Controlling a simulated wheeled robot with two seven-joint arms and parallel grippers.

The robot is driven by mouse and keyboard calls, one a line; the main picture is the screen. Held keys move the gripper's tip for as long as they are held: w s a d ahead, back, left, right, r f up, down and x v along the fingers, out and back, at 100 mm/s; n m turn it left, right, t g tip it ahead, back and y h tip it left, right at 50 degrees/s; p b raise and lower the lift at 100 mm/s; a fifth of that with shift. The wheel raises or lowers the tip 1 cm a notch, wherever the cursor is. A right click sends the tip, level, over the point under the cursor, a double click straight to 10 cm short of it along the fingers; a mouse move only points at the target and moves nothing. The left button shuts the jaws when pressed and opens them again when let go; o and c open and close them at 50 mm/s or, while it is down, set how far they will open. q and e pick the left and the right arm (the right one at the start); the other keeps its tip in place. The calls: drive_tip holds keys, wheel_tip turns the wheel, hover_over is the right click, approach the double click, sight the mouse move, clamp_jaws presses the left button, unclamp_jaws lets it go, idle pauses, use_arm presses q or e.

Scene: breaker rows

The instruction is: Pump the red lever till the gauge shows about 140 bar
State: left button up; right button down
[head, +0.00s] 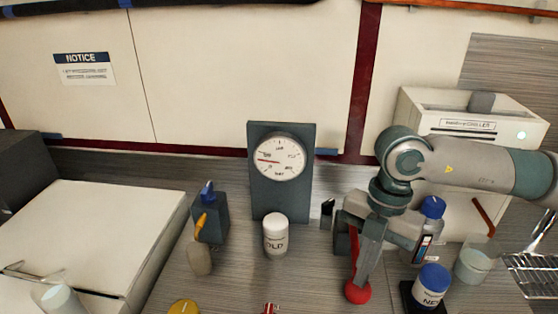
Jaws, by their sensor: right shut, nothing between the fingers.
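The gauge (279,158) is a round white dial on a dark upright panel (265,204) at the back middle. Its red needle points left; the numbers are too small to read. The red lever (354,245) stands right of the panel, with a red ball knob (358,292) at its near, lower end. My right gripper (362,279) comes down from the right, with its fingers shut and empty just above the knob. I cannot tell whether they touch it. The gripper hides part of the lever and its base. My left gripper is not in view.
A white jar (276,234) stands left of the lever. A blue-capped jar (432,285), a blue-capped bottle (432,208) and a glass beaker (474,262) stand to the right. A dark block with a yellow lever (212,220) is at left, beside a large white box (90,235).

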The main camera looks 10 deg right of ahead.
wheel_tip(320, 180, up, 7)
drive_tip(key=p, duration=0.3)
idle(0.5)
drive_tip(key=shift+f, duration=0.1)
idle(0.8)
